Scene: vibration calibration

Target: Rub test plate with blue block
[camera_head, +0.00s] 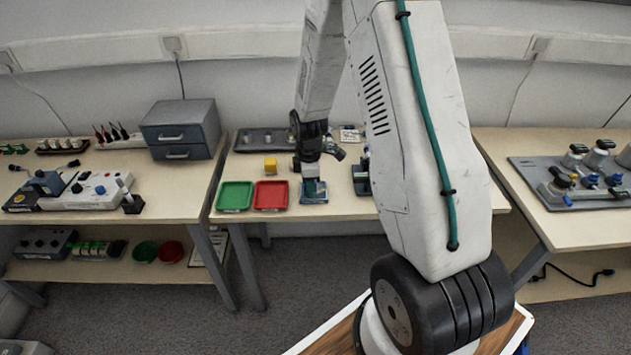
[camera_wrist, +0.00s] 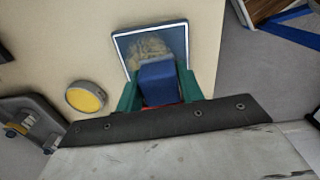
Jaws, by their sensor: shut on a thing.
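My gripper (camera_wrist: 159,92) has green fingers shut on the blue block (camera_wrist: 158,82). The block lies over the near part of the test plate (camera_wrist: 135,42), a dark blue-grey square with a pale rim and a yellowish-brown smear in its middle. I cannot tell whether block and plate touch. In the head view my gripper (camera_head: 313,187) points down over the plate (camera_head: 314,199) near the table's front edge. The block is not clear there.
A round yellow-topped thing (camera_wrist: 86,97) lies beside the plate in the wrist view. A grey drawer box (camera_head: 181,130) stands on the left table.

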